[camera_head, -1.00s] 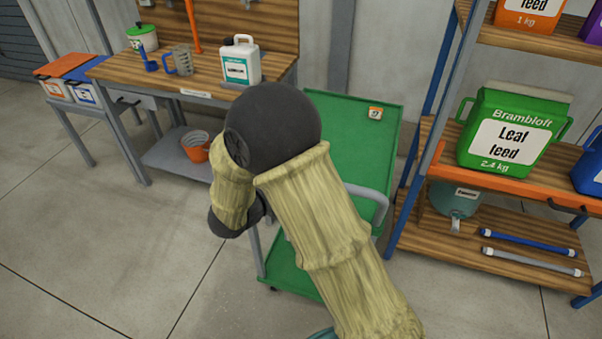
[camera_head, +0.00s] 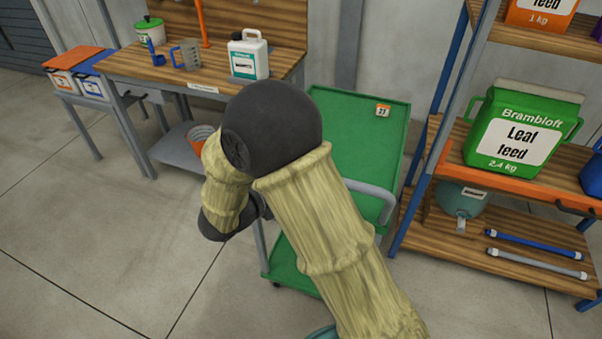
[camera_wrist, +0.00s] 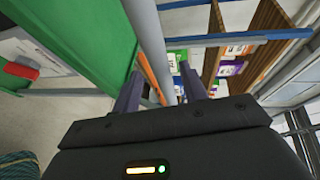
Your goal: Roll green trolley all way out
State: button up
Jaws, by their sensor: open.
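The green trolley (camera_head: 352,135) stands between the workbench and the shelf rack, with an upper deck, a lower deck and a grey push handle (camera_head: 372,194) at its near end. My arm covers part of it in the head view and hides my gripper there. In the wrist view my gripper (camera_wrist: 163,92) is open. A grey bar, which looks like the trolley handle (camera_wrist: 148,35), runs between its two fingers; I cannot tell whether they touch it. Green trolley surface (camera_wrist: 85,35) shows left of the bar. A small orange-and-white tag (camera_head: 383,111) sits on the upper deck.
The wooden workbench (camera_head: 190,80) with a white jug (camera_head: 248,55) stands left of the trolley. The shelf rack (camera_head: 440,165) with the green Leaf feed bag (camera_head: 520,135) stands close on the right. Open concrete floor (camera_head: 100,260) lies at front left.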

jog(key=b+v, duration=0.1)
jog(key=v, duration=1.3)
jog(key=shift+s, duration=0.15)
